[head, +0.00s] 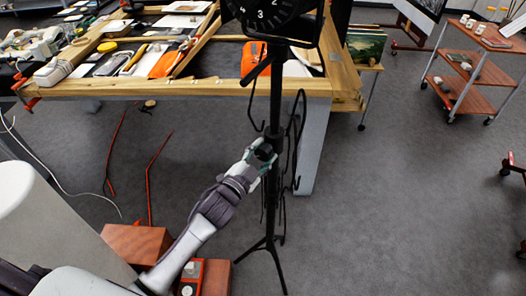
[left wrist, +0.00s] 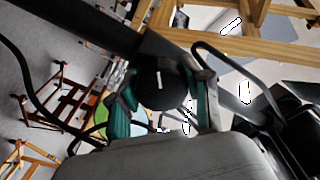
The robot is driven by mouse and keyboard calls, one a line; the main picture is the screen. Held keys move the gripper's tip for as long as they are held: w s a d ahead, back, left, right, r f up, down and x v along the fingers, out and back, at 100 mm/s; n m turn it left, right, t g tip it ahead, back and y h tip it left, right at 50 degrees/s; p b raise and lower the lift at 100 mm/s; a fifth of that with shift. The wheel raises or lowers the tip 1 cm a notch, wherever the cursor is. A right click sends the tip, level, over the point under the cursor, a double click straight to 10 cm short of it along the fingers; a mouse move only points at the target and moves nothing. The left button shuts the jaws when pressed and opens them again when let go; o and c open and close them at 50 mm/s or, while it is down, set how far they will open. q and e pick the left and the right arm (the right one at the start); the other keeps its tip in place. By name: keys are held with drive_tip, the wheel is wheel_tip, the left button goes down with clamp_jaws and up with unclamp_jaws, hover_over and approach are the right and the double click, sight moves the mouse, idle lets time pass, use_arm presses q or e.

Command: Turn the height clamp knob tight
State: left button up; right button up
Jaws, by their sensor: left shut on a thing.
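The height clamp knob (left wrist: 160,88) is a round black knob with a small white mark, seen large in the left wrist view. In the head view the knob (head: 264,152) sits on the side of a black tripod stand (head: 274,115). My left gripper (head: 261,158) reaches the stand from the lower left. In the left wrist view its green-padded fingers (left wrist: 162,105) stand on both sides of the knob and are shut on it. The fingers partly hide the knob in the head view. My right gripper is not in view.
A black dial (head: 272,14) with white numbers tops the stand, and black cables (head: 297,135) hang beside it. A wooden workbench (head: 200,87) with tools stands close behind. A red trolley (head: 470,70) is at the far right. Grey floor (head: 400,190) lies clear on the right.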

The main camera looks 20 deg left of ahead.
use_arm(q)
drive_tip(key=shift+m, duration=0.6)
drive_tip(key=o, duration=1.2)
drive_tip(key=shift+c, duration=0.2)
drive_tip(key=v, duration=1.2)
